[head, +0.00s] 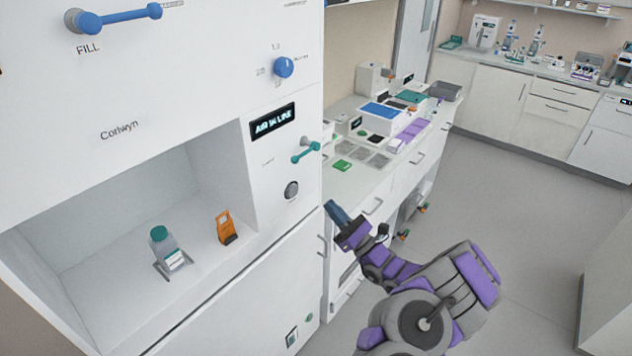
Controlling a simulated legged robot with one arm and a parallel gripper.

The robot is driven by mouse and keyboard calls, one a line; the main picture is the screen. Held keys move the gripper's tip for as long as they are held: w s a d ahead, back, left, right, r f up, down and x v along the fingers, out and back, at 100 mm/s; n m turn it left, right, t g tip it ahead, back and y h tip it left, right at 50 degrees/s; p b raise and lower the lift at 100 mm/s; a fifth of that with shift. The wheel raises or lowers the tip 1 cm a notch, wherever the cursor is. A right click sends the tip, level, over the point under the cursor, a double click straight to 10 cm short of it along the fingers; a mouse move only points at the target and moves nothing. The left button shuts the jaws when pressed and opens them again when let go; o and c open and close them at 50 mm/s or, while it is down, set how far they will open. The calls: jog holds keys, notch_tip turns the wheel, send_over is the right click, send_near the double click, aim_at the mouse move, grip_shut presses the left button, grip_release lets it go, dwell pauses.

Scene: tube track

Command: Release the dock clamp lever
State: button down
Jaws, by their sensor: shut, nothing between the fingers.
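An orange upright piece (226,230) stands on the floor of the recess in the white cabinet; it may be the dock clamp lever, but no label on it can be read. Left of it, a clear bottle with a green cap (168,249) stands upright on a small grey base. A teal lever (306,151) sits on the panel right of the recess. My gripper (337,212) is shut and empty. In the picture it is right of the recess, in front of the drawers, apart from the orange piece and the bottle.
The white cabinet (120,55) carries a blue FILL handle (115,19), a blue knob (284,67), a dark display reading "AIR IN LINE" (273,122) and a dark round knob (291,190). A bench (352,184) with trays and boxes stands behind my arm. Open floor (530,205) lies to the right.

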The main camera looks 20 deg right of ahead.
aim_at(305, 153)
jog(key=s+d+r+b+x, duration=0.1)
jog(key=r+x, duration=0.1)
jog(key=x, duration=1)
jog(key=shift+a+r, duration=0.2)
jog(key=shift+r, duration=0.15)
jog(key=shift+w, duration=0.15)
